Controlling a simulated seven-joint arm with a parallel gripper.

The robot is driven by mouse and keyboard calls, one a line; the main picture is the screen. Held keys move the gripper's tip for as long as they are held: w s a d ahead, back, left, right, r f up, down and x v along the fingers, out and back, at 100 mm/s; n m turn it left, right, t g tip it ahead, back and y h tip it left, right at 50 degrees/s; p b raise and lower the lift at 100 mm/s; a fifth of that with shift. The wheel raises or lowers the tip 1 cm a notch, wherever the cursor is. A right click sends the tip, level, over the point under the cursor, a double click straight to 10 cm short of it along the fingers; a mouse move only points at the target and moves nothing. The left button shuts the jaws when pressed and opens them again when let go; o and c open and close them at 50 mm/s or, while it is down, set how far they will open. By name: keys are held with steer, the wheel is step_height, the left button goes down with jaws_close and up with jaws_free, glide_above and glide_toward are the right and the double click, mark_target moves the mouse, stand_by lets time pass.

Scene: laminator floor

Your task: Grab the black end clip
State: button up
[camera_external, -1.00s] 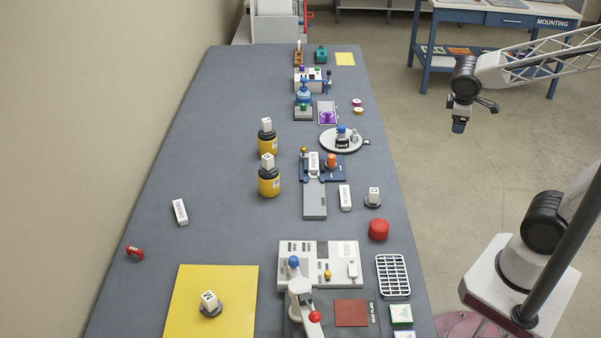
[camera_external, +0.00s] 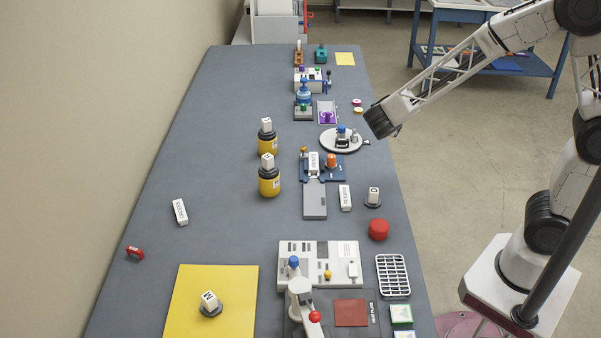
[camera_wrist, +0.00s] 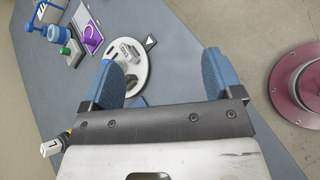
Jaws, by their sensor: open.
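I cannot pick out a black end clip with certainty. A round white turntable (camera_external: 328,147) carries a dark fixture with a blue knob (camera_external: 341,128); a small dark part (camera_external: 366,142) sits at its right edge. In the wrist view the turntable (camera_wrist: 140,75) lies beyond my left finger, with a grey block (camera_wrist: 130,50) on it. My gripper (camera_wrist: 160,76) is open, its blue finger pads wide apart with nothing held between them. In the external view my dark wrist is just right of the turntable; the fingers are not clear there.
A blue clamp fixture (camera_external: 350,167) and grey slide plate (camera_external: 315,205) are in front of the turntable. Behind it are a purple-marked plate (camera_external: 321,107) and blue bottle-like device (camera_external: 304,92). Yellow cylinders (camera_external: 268,185) stand left. The bench's left middle is mostly clear.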

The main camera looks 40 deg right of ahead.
mark_target(345, 138)
steer(key=w+a+f+n+t, duration=0.1)
steer(key=w+a+f+n, duration=0.1)
steer(key=a+f, duration=0.1)
steer(key=w+a+f+n+t, duration=0.2)
steer(key=w+a+n, duration=0.1)
steer(key=a, duration=0.1)
steer(key=w+a+f+n+t, duration=0.1)
steer(key=w+a+f+n, duration=0.2)
steer(key=shift+w+a+f, duration=0.2)
steer(key=shift+w+f, duration=0.05)
steer(key=shift+f, duration=0.05)
steer(key=shift+w+d, duration=0.1)
steer(key=shift+x, duration=3.35)
steer(key=shift+w, duration=0.15)
steer(key=shift+x, duration=2.45)
steer(key=c, duration=1)
steer(key=shift+r, duration=0.1)
